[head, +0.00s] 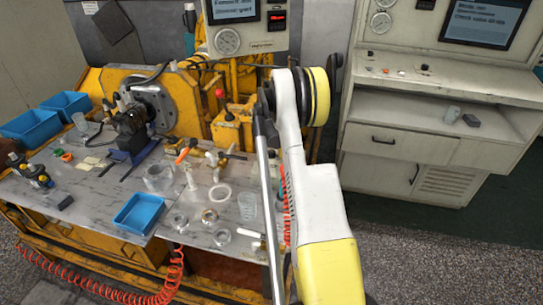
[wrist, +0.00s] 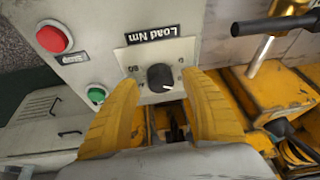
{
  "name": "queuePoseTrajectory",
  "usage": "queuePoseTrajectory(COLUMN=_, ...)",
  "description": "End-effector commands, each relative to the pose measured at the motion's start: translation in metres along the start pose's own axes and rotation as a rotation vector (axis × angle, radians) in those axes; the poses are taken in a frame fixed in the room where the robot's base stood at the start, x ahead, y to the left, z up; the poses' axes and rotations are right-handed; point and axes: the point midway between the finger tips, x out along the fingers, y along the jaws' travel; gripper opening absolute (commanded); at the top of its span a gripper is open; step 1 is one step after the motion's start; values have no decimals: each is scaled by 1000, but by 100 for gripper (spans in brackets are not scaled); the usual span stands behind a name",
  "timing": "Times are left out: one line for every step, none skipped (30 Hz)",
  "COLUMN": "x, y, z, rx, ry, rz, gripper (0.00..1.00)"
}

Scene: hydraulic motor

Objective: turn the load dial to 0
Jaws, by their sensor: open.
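The load dial (wrist: 160,77) is a round black knob on a silver plate (wrist: 136,58) marked "Load Nm", which appears upside down in the wrist view. My gripper (wrist: 163,82) is open, with its two yellow fingers apart, one to each side of the knob in the picture. The knob shows in the gap between the fingertips, and no contact is visible. The small scale marks are too blurred to read surely, so I cannot tell the dial's setting. In the head view my arm hides the gripper, and I cannot make out the dial.
A red button (wrist: 53,37) and a green button (wrist: 96,94) sit left of the dial. A black-handled lever (wrist: 275,25) stands to the right. The metal workbench (head: 100,190) holds blue trays and loose parts. A grey console (head: 400,110) stands right.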

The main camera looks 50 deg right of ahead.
Motion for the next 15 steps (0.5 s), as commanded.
queuePoseTrajectory(x=4, y=0, z=0, rx=0, ry=0, rz=0, gripper=54)
queuePoseTrajectory(x=6, y=0, z=0, rx=0, ry=0, rz=0, gripper=54)
queuePoseTrajectory(x=7, y=0, z=0, rx=0, ry=0, rz=0, gripper=54)
queuePoseTrajectory(x=7, y=0, z=0, rx=0, ry=0, rz=0, gripper=54)
queuePoseTrajectory(x=7, y=0, z=0, rx=0, ry=0, rz=0, gripper=54)
queuePoseTrajectory(x=7, y=0, z=0, rx=0, ry=0, rz=0, gripper=54)
queuePoseTrajectory(x=7, y=0, z=0, rx=0, ry=0, rz=0, gripper=54)
queuePoseTrajectory(x=7, y=0, z=0, rx=0, ry=0, rz=0, gripper=54)
queuePoseTrajectory(x=7, y=0, z=0, rx=0, ry=0, rz=0, gripper=54)
queuePoseTrajectory(x=7, y=0, z=0, rx=0, ry=0, rz=0, gripper=54)
queuePoseTrajectory(x=7, y=0, z=0, rx=0, ry=0, rz=0, gripper=54)
queuePoseTrajectory(x=7, y=0, z=0, rx=0, ry=0, rz=0, gripper=43)
queuePoseTrajectory(x=7, y=0, z=0, rx=0, ry=0, rz=0, gripper=34)
queuePoseTrajectory(x=7, y=0, z=0, rx=0, ry=0, rz=0, gripper=25)
queuePoseTrajectory(x=7, y=0, z=0, rx=-1, ry=0, rz=0, gripper=13)
